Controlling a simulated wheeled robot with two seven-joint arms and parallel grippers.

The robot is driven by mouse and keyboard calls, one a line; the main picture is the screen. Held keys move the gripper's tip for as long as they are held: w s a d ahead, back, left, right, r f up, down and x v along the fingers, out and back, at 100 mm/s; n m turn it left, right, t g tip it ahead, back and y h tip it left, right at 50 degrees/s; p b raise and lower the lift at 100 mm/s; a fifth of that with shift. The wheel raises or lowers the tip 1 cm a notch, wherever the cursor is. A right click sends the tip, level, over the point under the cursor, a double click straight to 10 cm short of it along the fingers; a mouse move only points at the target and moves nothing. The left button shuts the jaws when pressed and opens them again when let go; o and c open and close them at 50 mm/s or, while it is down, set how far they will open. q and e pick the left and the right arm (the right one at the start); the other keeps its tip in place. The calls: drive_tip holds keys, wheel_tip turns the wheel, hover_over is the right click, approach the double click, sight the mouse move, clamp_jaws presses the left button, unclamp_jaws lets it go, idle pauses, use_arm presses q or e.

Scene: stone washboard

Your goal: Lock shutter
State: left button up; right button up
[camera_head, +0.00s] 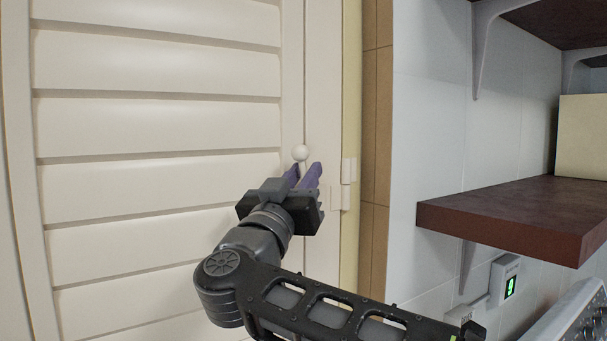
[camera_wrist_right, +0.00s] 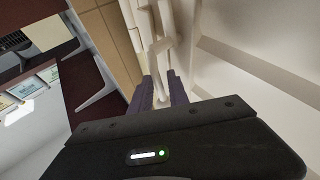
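The cream louvered shutter (camera_head: 155,125) fills the left of the head view, and its panel stands beside the frame. A small round white knob (camera_head: 300,152) sits on the shutter's right edge. My right gripper (camera_head: 304,170) has purple fingers that point up at the knob from just below. The fingers are apart, and the knob shows just past their tips; whether they touch it I cannot tell. In the right wrist view the two purple fingers (camera_wrist_right: 161,84) stand apart, with white hardware (camera_wrist_right: 158,46) beyond and between them. My left gripper is not in view.
White hinge-like hardware (camera_head: 347,183) is on the frame right of the fingers. A dark red-brown shelf (camera_head: 520,212) juts from the tiled wall at right, with a cream box (camera_head: 582,137) on it. A small wall device (camera_head: 504,280) with a green display is below.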

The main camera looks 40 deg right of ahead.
clamp_jaws()
idle(1.1)
